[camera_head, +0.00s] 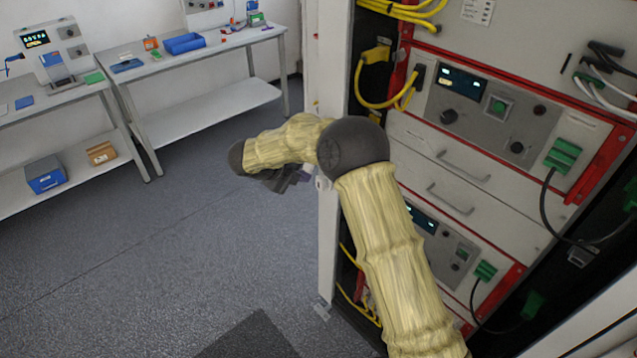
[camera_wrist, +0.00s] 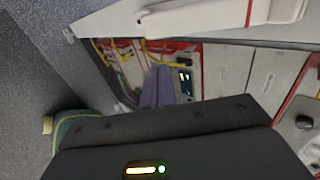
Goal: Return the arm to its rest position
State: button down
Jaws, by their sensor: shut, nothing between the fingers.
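My arm, in a pale yellow quilted cover with dark grey joints, rises from the bottom of the head view and bends left at its elbow, in front of the rack's left post. My gripper (camera_head: 290,180) hangs below the forearm there and is partly hidden by it. In the wrist view the two purple-grey fingers of my gripper (camera_wrist: 158,72) lie together, shut, with nothing between them. They point toward the rack and appear apart from it.
The battery cycler rack (camera_head: 455,165) stands close on the right, with red frames, drawers, displays and hanging cables. Its white post (camera_head: 329,250) is beside my forearm. Two workbenches (camera_head: 205,52) (camera_head: 60,98) stand at the far left. The grey floor (camera_head: 190,230) between is clear.

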jog(key=shift+s+a+r, duration=0.1)
jog(key=shift+r, duration=0.05)
dwell(0.3)
jog(key=w+d+r+n+t+y, duration=0.3)
jog(key=w+d+r+n+t, duration=0.15)
jog(key=r+n, duration=0.35)
jog(key=s+d+r+n+y, duration=0.2)
jog(key=s+d+n+y, duration=0.15)
jog(key=n, duration=0.35)
jog(key=s+d+f+n+g, duration=0.2)
jog(key=s+d+n, duration=0.2)
jog(key=s, duration=0.5)
jog(key=s+d+f+n+g, duration=0.2)
jog(key=s+d, duration=0.4)
jog(key=s, duration=0.4)
jog(key=s+d+f+n+g, duration=0.3)
jog(key=s+d+n, duration=0.3)
jog(key=s, duration=0.4)
jog(key=shift+s+g, duration=0.15)
jog(key=shift+g, duration=0.6)
